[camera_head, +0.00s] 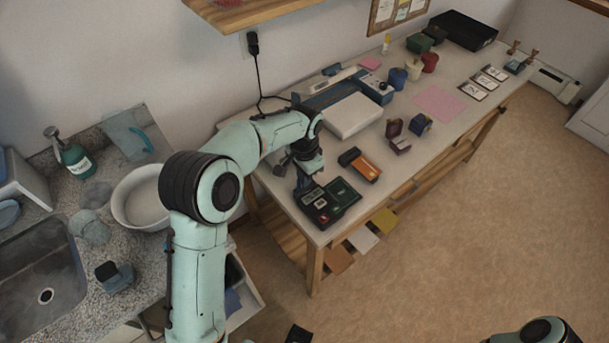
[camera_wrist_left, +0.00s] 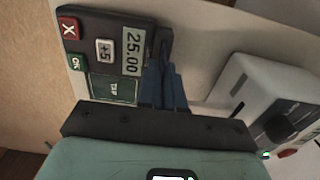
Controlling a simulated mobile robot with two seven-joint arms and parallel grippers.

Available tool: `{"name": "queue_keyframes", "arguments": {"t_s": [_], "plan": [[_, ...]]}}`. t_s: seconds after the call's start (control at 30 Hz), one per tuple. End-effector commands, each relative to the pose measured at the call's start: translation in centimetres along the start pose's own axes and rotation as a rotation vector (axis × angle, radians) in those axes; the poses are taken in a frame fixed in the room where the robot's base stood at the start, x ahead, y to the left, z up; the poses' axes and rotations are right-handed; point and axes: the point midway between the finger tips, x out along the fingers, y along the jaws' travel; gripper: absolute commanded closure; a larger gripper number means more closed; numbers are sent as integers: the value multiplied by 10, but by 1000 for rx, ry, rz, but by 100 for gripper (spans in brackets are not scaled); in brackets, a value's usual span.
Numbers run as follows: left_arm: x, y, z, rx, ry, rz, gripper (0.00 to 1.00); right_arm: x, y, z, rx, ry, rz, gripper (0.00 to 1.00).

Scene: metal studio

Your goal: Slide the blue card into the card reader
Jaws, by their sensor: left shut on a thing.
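The black card reader (camera_head: 320,213) lies near the front left corner of the table. The left wrist view shows the reader (camera_wrist_left: 107,45) with a 25.00 display, X, +5 and OK keys and a TAP panel. My left gripper (camera_head: 310,184) is at the reader's back edge, pointing down. In the left wrist view its fingers (camera_wrist_left: 163,88) are shut beside the display end. The blue card between them is mostly hidden, so I cannot tell whether it is in a slot. My right gripper is out of view.
An orange and black device (camera_head: 360,164) lies just right of the reader. A white flat box (camera_head: 352,116) stands behind. Blue and red containers, a pink sheet (camera_head: 441,103) and cards lie farther along the table. A sink counter (camera_head: 70,240) is at left.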

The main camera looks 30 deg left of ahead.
Motion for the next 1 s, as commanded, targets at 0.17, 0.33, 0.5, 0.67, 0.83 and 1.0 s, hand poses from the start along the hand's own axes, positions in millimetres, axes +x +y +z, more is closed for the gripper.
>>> {"name": "queue_keyframes", "arguments": {"t_s": [0.17, 0.33, 0.5, 0.67, 0.83, 1.0], "plan": [[0, 0, 0, 0, 0, 0, 100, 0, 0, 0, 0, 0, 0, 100], [0, 0, 0, 0, 0, 0, 64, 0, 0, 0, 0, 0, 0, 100], [0, 0, 0, 0, 0, 0, 64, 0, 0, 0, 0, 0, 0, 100], [-7, 0, 0, 0, 2, -1, 64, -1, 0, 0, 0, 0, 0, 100], [-35, 0, -1, 0, 5, -2, 64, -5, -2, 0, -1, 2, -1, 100], [-75, 0, -1, 0, 6, -2, 64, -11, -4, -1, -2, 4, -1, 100]]}}
